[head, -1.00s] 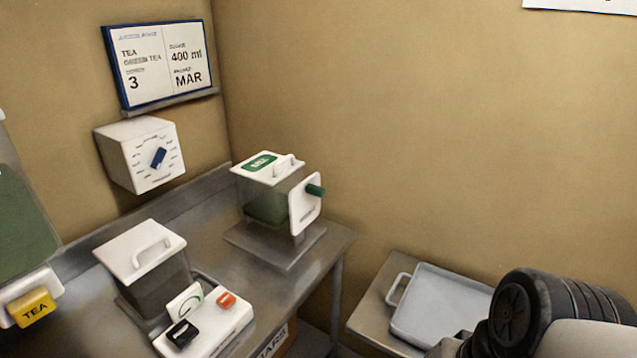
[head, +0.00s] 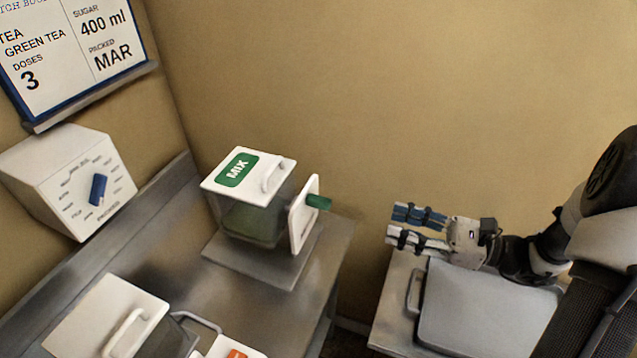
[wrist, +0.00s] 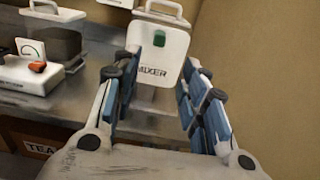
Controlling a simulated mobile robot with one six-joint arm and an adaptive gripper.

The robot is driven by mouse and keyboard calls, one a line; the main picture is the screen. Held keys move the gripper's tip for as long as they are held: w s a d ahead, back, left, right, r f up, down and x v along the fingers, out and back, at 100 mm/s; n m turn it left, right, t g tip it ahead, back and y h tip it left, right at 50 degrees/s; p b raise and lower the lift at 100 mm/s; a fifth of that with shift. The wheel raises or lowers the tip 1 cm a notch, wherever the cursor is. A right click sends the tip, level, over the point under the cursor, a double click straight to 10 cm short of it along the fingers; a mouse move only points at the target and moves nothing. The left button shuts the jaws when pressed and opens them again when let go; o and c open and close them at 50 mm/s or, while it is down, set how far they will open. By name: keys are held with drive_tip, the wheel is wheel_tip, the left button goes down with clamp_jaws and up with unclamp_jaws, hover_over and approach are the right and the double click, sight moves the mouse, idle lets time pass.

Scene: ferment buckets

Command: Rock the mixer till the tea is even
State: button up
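The mixer (head: 252,222) is a clear box with a white lid marked MIX, standing on a flat grey base on the metal bench. Green tea shows in its lower part; I cannot tell how even it is. A white side plate (head: 305,214) carries a green knob (head: 318,202) on the mixer's right. In the wrist view, the plate marked MIXER (wrist: 160,56) faces me, with the green knob (wrist: 159,41) between my fingers' lines. My gripper (head: 393,225) is open and empty, to the right of the knob and apart from it.
A grey tray (head: 480,310) lies on a lower stand at the right. A white-lidded container (head: 108,318) is at the front left of the bench. A white dial box (head: 70,180) and a recipe board (head: 75,50) hang on the left wall.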

sight(331, 205)
drive_tip(key=b+x, duration=0.3)
drive_tip(key=x, duration=1.4)
drive_tip(key=shift+a, duration=0.1)
drive_tip(key=shift+c, duration=0.4)
clamp_jaws()
